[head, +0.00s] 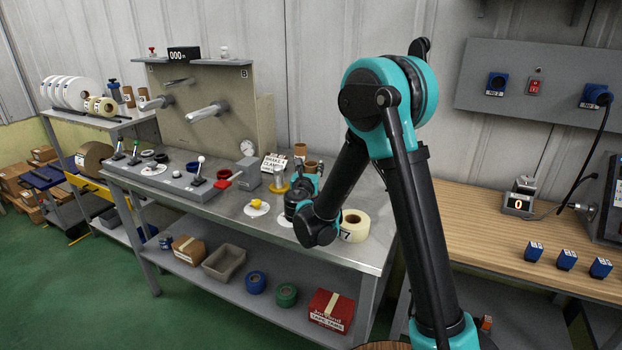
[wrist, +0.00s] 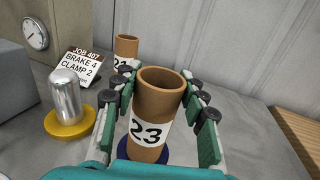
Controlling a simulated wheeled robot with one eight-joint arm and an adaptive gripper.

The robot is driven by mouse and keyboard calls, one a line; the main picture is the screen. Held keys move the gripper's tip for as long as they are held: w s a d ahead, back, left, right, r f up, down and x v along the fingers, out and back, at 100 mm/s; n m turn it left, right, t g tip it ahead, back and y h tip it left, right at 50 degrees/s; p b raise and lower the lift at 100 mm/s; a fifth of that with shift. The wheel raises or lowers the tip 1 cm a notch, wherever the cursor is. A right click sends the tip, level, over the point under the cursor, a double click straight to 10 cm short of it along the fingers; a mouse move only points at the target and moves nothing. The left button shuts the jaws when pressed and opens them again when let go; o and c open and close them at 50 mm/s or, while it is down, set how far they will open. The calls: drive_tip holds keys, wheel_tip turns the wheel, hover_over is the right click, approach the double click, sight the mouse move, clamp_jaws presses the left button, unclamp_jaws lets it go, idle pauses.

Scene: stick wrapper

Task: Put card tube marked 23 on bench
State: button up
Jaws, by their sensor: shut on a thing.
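The card tube marked 23 (wrist: 157,115) is brown with a white label. It stands upright between the fingers of my gripper (wrist: 163,85), which is shut on it. Its lower end meets a dark blue round base (wrist: 125,150); whether it still bears on that base I cannot tell. In the head view my gripper (head: 302,190) is over the steel bench (head: 228,208), partly hidden by my arm. A second brown card tube (wrist: 125,48) stands behind, its label partly hidden.
A job sign (wrist: 82,68) and a metal post on a yellow base (wrist: 68,122) stand left of the tube. A cream tape roll marked 7 (head: 355,224) lies near the steel bench's right end. A wooden bench (head: 460,215) stands at the right.

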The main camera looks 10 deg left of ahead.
drive_tip(key=shift+r, duration=0.1)
wheel_tip(320, 180, up, 19)
wheel_tip(320, 180, down, 7)
idle(2.1)
idle(0.3)
